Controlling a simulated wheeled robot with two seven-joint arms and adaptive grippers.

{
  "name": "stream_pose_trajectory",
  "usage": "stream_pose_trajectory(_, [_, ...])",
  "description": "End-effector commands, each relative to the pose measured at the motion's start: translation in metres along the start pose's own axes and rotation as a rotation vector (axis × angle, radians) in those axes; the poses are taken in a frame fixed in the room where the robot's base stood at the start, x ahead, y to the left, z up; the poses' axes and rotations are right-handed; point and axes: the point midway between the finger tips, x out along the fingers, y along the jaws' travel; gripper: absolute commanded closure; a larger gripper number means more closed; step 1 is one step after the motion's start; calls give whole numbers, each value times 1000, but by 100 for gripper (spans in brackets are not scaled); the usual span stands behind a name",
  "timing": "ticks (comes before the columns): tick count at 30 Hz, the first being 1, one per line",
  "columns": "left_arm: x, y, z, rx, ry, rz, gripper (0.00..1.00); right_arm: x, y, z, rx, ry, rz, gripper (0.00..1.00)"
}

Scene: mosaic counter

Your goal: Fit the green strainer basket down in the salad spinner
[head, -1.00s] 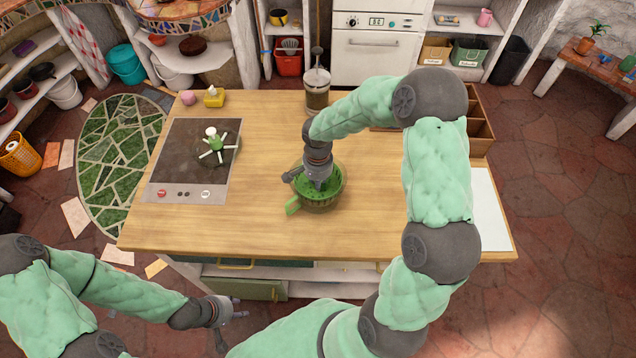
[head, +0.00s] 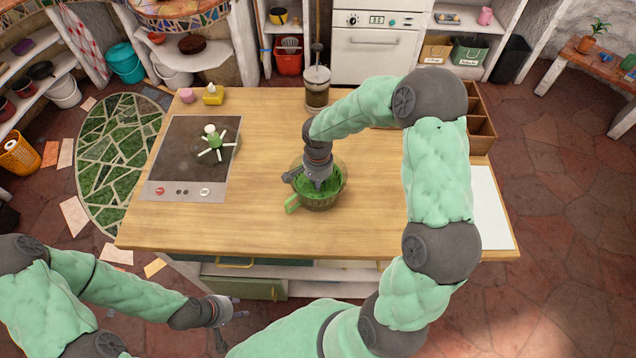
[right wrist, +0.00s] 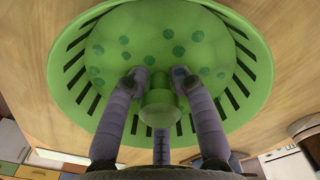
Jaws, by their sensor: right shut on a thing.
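The green strainer basket (right wrist: 205,50), with dark slots around its wall and holes in its floor, fills much of the right wrist view. My right gripper (right wrist: 160,80) is shut on its green centre knob (right wrist: 160,110). In the head view my right gripper (head: 318,186) points down over the basket (head: 327,188). I cannot tell whether the basket is fully seated. My left gripper (head: 228,314) is open and empty, low in front of the counter.
A green hub with white spokes (head: 214,143) stands on the dark cooktop (head: 172,160) to the left. A white board (head: 488,210) lies right. Counter front is clear.

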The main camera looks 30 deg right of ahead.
Motion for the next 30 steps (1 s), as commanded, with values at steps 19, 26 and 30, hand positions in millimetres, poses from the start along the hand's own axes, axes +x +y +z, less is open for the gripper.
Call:
stream_pose_trajectory(19, [8,-3,0,0,0,0,60,9,0,0,0,1,-1,100])
stream_pose_trajectory(26, [8,-3,0,0,0,0,60,8,0,0,0,0,0,47])
stream_pose_trajectory(30, [8,-3,0,0,0,0,60,8,0,0,0,0,0,47])
